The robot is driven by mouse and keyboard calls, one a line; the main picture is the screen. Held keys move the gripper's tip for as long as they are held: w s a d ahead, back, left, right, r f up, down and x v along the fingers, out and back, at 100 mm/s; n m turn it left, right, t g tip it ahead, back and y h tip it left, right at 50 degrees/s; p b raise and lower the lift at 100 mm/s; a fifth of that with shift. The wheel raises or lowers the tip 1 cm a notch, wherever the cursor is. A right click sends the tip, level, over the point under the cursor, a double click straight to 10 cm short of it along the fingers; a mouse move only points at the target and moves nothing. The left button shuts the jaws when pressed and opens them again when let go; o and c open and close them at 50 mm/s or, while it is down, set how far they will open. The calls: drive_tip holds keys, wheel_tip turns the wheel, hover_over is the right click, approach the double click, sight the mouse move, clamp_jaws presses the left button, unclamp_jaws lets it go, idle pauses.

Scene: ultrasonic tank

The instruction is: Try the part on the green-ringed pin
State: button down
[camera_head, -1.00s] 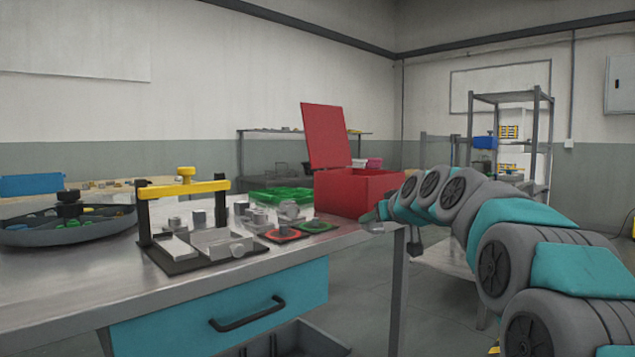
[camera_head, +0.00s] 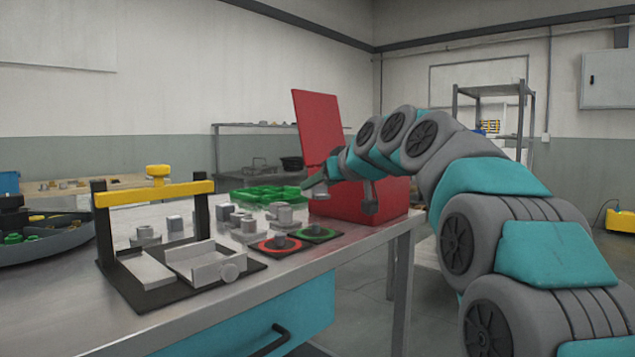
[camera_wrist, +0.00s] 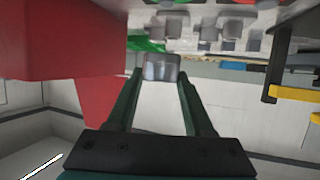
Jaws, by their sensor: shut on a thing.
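The green-ringed pin (camera_head: 316,231) stands on a dark square base near the table's right end, with the red-ringed pin (camera_head: 281,243) to its left. My gripper (camera_head: 316,187) is raised above the table, in front of the red box and above the green-ringed pin in the picture. It also shows in the wrist view (camera_wrist: 161,76), where its two dark green fingers are shut on a small grey metal part (camera_wrist: 162,68). The part is apart from the pin. Its underside and any hole in it are hidden.
A red box (camera_head: 365,210) with a raised lid stands behind the pins. Green trays (camera_head: 262,195) and several grey parts (camera_head: 225,213) are nearby. A black frame with a yellow crossbar (camera_head: 155,193) stands to the left.

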sight(325, 197)
drive_tip(key=shift+f+b, duration=1.35)
drive_tip(key=shift+f, duration=1.4)
drive_tip(key=shift+d, duration=0.1)
drive_tip(key=shift+f+b, duration=1.5)
drive_tip(key=shift+b, duration=0.15)
idle(0.5)
drive_tip(key=shift+r, duration=0.15)
drive_tip(key=shift+s+r+p, duration=0.1)
drive_tip(key=shift+r+p, duration=1.25)
drive_tip(key=shift+r, duration=0.9)
drive_tip(key=shift+r, duration=0.15)
drive_tip(key=shift+r+p, duration=1.15)
drive_tip(key=shift+r, duration=0.65)
